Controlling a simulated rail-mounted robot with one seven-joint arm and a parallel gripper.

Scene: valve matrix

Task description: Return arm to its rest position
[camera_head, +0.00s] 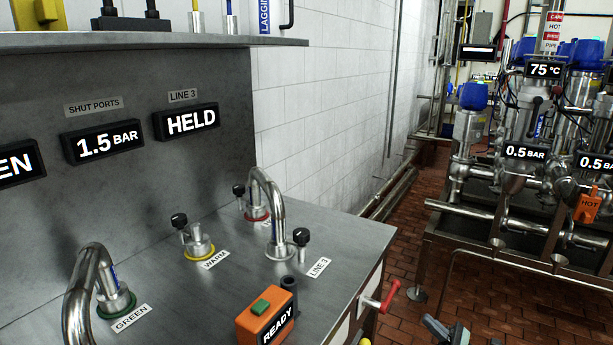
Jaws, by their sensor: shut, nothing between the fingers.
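The tip of my gripper (447,331) shows at the bottom edge, right of the steel bench and above the brick floor. Only a small grey and dark part of it is in view; the rest of the arm is cut off by the frame. It is shut and holds nothing. It is apart from the bench and the pipework.
A valve matrix (520,150) stands at right. Brick floor (400,250) lies between.

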